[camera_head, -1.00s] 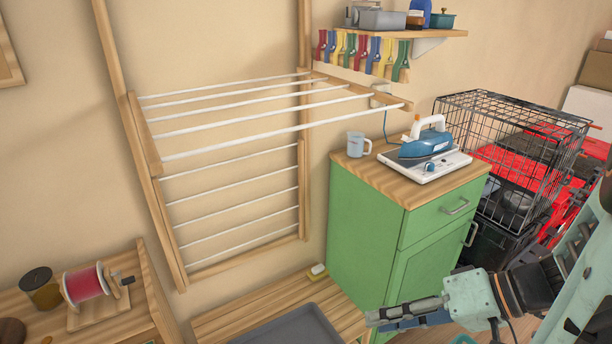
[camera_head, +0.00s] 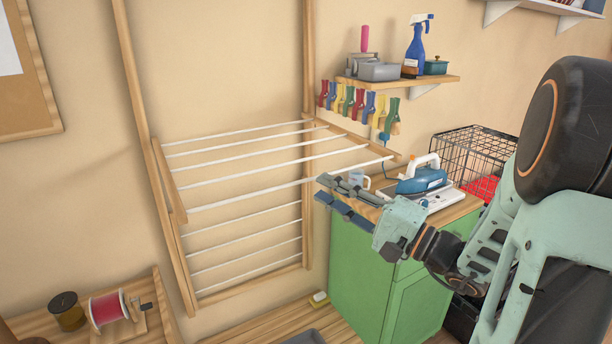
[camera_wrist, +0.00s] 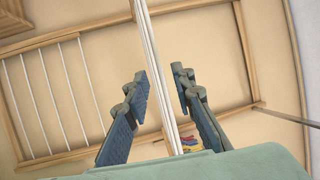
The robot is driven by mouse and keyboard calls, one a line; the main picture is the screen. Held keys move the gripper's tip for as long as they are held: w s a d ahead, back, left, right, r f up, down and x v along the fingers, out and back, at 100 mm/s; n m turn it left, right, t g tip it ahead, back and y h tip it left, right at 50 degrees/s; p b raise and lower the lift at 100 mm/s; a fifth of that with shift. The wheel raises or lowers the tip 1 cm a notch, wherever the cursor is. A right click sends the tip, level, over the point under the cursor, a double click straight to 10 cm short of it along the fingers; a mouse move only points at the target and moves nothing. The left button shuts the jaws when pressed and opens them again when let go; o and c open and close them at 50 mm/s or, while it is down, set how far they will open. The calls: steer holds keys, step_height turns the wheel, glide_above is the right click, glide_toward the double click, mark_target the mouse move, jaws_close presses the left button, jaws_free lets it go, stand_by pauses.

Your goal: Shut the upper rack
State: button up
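The upper rack (camera_head: 175,187) is a wooden frame with white rods, folded out from the wall and roughly level in the head view. Its front rod (camera_head: 250,196) runs from the left arm's end to the right arm near the clothespins. My gripper (camera_head: 323,190) is open, with its fingertips close to the right part of that front rod. In the wrist view my gripper (camera_wrist: 160,76) has its two fingers apart. White rods (camera_wrist: 152,45) pass through the gap between them, apart from both pads. Whether the front rod lies between the fingers in depth is unclear.
The lower rack (camera_head: 186,278) is flat to the wall beneath.

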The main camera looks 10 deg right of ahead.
mark_target(307, 180)
steer(key=p+x, duration=0.1)
steer(key=x, duration=0.4)
steer(key=shift+w+a, duration=0.2)
jaws_close()
